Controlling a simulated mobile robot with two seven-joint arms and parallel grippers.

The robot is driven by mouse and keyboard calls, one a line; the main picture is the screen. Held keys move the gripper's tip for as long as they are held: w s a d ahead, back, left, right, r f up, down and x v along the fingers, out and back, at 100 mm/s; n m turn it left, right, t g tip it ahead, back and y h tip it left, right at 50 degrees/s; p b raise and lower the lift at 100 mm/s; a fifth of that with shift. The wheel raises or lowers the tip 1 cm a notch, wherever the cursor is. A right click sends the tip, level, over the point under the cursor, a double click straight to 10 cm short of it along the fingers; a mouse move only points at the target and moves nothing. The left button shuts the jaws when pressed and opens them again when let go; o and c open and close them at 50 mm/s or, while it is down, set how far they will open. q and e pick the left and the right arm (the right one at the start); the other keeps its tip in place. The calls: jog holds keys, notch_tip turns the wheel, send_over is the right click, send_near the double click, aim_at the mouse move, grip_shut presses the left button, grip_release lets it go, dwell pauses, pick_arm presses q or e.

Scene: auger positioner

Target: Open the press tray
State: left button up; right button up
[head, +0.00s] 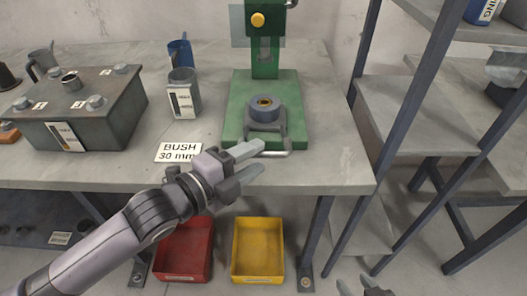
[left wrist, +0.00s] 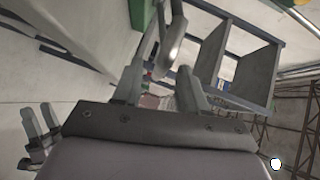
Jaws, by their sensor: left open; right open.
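The green press (head: 265,85) stands on the bench. The press tray (head: 263,127), dark grey, sits at the front of its base and carries a round blue-grey part with a gold centre (head: 264,102). The tray's grey bar handle (head: 283,153) projects toward the bench's front edge. My left gripper (head: 260,158) is open at the left end of the handle. In the left wrist view a grey bar (left wrist: 173,45), apparently the handle, shows between or just beyond the open fingers (left wrist: 163,66); contact is unclear. My right gripper (head: 357,290) is open and empty at the bottom edge, below the bench.
A label reading BUSH 30 mm (head: 178,152) lies left of the press. A grey cup (head: 184,93), a blue cup (head: 180,54) and a dark box (head: 82,108) stand further left. Red (head: 184,250) and yellow (head: 258,250) bins sit below. A shelf rack (head: 420,110) stands right.

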pick_arm(q)
jog(key=shift+v, duration=1.2)
jog(key=shift+f, duration=0.1)
